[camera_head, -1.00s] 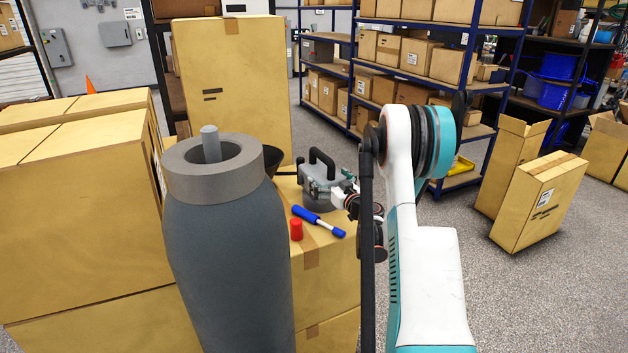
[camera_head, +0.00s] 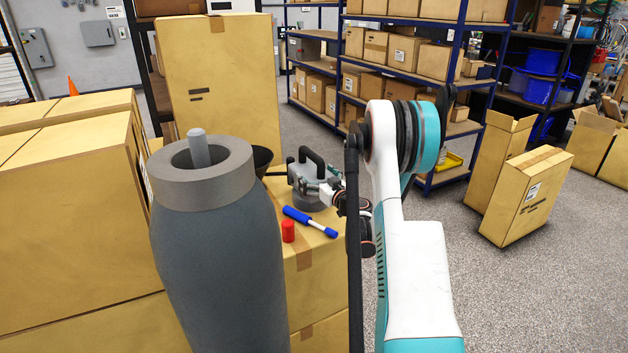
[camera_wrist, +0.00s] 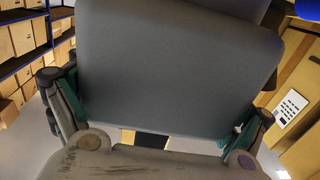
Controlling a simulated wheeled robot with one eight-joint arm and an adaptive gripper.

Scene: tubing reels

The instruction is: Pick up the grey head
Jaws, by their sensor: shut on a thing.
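The grey head (camera_head: 308,197), a grey body with a black handle on top, is at the far part of the cardboard box top (camera_head: 318,268). My gripper (camera_head: 336,191) is at its right side in the head view, partly hidden by my arm. In the wrist view, the grey head (camera_wrist: 175,65) fills the middle between the two fingers of my gripper (camera_wrist: 155,115). The gripper is shut on it, one finger on each side. I cannot tell whether the head is clear of the box top.
A blue-handled tool (camera_head: 309,221) and a small red cylinder (camera_head: 288,231) lie in front of the head. A dark bowl (camera_head: 262,160) is to its left. A tall carton (camera_head: 220,85) stands behind, and large cartons (camera_head: 70,230) fill the left. Open floor (camera_head: 430,215) lies right.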

